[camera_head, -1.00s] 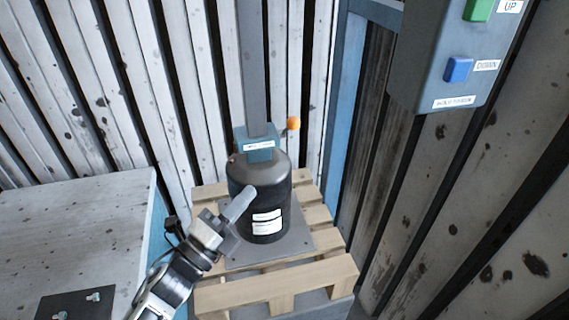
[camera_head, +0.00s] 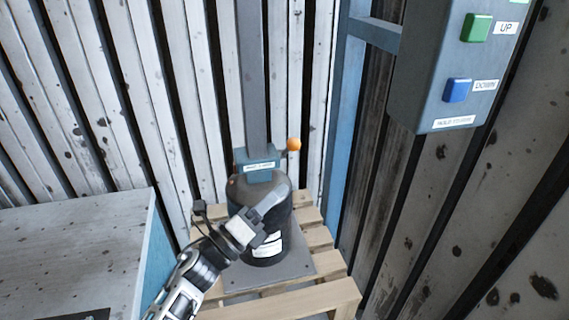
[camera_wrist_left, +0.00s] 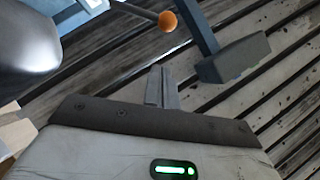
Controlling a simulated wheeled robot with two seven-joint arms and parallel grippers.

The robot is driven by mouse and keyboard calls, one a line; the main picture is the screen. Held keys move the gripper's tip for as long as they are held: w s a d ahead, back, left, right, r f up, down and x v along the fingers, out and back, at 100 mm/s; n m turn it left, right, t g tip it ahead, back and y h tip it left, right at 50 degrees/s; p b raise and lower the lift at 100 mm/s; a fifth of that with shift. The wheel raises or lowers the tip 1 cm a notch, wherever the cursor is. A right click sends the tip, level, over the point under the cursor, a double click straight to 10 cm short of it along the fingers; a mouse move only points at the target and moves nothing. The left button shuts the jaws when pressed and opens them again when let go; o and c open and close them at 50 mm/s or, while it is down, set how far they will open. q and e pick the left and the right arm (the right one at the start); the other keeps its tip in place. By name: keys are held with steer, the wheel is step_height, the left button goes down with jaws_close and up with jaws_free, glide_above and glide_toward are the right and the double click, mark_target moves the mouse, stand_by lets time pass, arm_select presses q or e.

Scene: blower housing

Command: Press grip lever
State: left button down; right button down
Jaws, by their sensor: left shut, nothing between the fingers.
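The grip lever is a short dark rod ending in an orange ball (camera_head: 293,144). It sticks out to the right of the blue gripping head (camera_head: 257,166) on top of the dark blower housing (camera_head: 268,245). My left gripper (camera_head: 279,191) is shut and empty, in front of the housing's upper part and below the lever, covering some of the housing. In the left wrist view, the closed fingers (camera_wrist_left: 161,85) point up toward the orange ball (camera_wrist_left: 167,21), with a gap between them. My right gripper is not in view.
The housing stands on a grey plate (camera_head: 297,266) on a wooden pallet (camera_head: 335,296). A grey vertical post (camera_head: 252,75) rises from the gripping head. A control box (camera_head: 435,80) with green UP and blue DOWN buttons hangs at the upper right. A bench (camera_head: 70,245) fills the lower left.

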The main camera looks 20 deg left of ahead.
mark_target(286, 149)
arm_select(q)
steer(key=w+r, duration=0.3)
steer(key=w, duration=0.2)
steer(key=shift+r+p, duration=0.3)
steer(key=shift+p, duration=0.05)
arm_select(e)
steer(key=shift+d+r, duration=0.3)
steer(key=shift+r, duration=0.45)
arm_select(q)
steer(key=shift+d, duration=0.1)
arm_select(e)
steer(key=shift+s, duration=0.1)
